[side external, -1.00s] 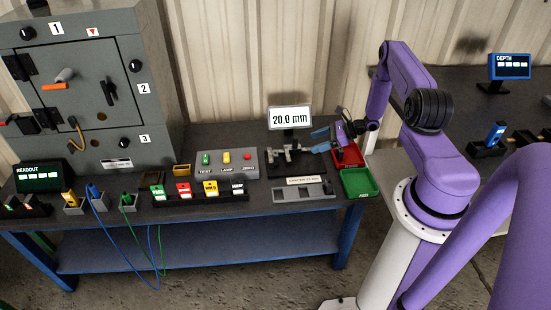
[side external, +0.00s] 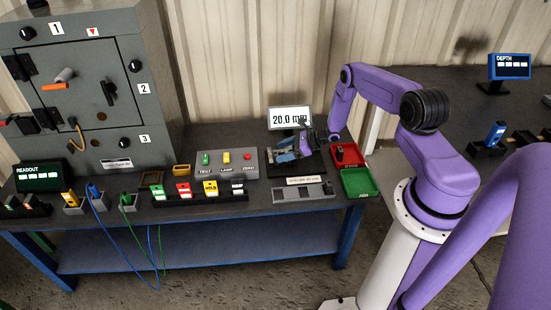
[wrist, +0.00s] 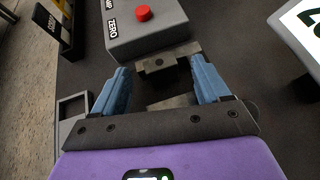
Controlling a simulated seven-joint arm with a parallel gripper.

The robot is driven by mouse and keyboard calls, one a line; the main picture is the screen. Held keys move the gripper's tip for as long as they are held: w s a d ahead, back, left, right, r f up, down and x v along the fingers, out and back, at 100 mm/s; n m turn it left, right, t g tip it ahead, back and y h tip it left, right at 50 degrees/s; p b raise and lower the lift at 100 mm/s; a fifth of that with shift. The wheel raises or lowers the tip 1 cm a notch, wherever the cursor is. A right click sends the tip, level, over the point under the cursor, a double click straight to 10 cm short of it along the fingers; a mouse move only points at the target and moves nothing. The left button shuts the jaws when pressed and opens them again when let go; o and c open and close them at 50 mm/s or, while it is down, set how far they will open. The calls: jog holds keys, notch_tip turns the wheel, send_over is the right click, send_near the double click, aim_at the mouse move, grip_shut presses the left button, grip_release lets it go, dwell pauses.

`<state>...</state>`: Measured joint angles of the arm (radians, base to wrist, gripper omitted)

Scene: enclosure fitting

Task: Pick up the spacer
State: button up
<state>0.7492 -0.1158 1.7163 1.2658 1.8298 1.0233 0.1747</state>
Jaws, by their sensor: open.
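My gripper (side external: 290,152) is low over the measuring fixture in front of the 20.0 mm display. In the wrist view my gripper (wrist: 159,66) is open, with its blue fingers apart. Between and just beyond the fingers is a grey metal block with a hole (wrist: 168,63). A second grey metal piece (wrist: 172,103) lies nearer my palm. I cannot tell which of these is the spacer, or whether either finger touches it. In the side view my fingers and wrist hide most of the fixture.
The button box (side external: 227,164) stands left of the fixture; its red button (wrist: 143,12) shows in the wrist view. The 20.0 mm display (side external: 288,117) stands behind. A red tray (side external: 351,165) with a dark item and a green tray (side external: 362,184) lie right. A grey slotted holder (side external: 304,194) lies in front.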

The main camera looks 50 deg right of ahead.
jog(key=shift+x, duration=0.8)
jog(key=c, duration=1.3)
grip_shut()
jog(key=shift+r, duration=0.2)
